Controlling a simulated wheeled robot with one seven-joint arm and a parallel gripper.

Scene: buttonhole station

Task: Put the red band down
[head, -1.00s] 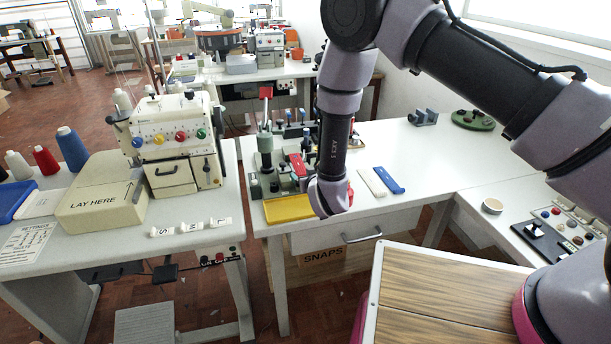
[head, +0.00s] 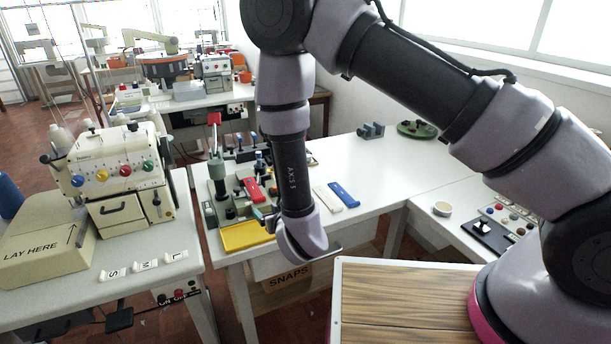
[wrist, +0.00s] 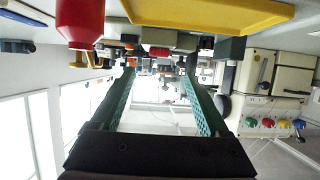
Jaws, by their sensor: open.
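The red band (head: 254,190) lies among the fixtures of the green-and-grey station (head: 222,188) on the middle white table, behind the yellow tray. My gripper (wrist: 165,78) is open, with its two green fingers apart and nothing between them in the wrist view. In the head view my wrist covers most of it, at the table's front edge, right of the yellow tray (head: 246,236). A small red patch (wrist: 158,51) shows beyond the fingers in the wrist view; I cannot tell if it is the band.
A white band (head: 328,198) and a blue band (head: 344,194) lie right of the station. A red cylinder (wrist: 80,22) is close in the wrist view. The beige sewing machine (head: 113,172) stands left.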

